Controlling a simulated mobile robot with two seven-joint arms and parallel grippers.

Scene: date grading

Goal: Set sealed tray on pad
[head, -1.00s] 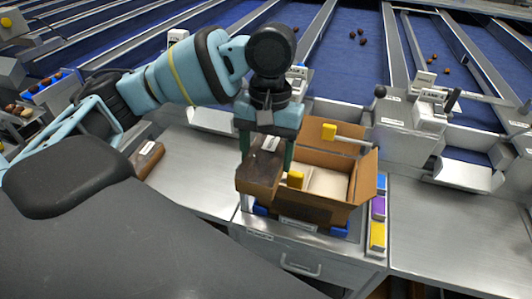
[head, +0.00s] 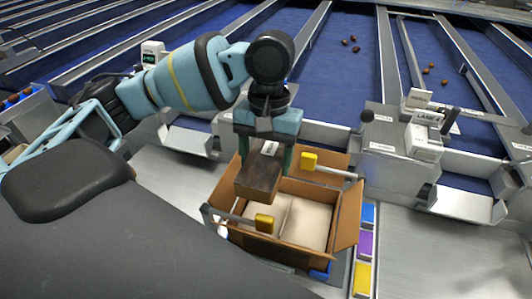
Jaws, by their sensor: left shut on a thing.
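My left gripper (head: 263,160) is shut on a dark brown tray (head: 257,188) with a white label on its top. It holds the tray above the left part of an open cardboard box (head: 347,212). Inside the box lies a pale cream surface (head: 305,222), perhaps the pad, with a line dividing it. The tray and gripper hide the box's back left part. The tray appears apart from the pale surface. My right gripper is not in view.
Rods with yellow ends reach over the box at the back (head: 309,161) and front (head: 264,222). Blue, purple and yellow blocks (head: 365,244) line its right side. Behind are metal chutes (head: 467,201) and blue lanes with several dates. The steel counter at right is clear.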

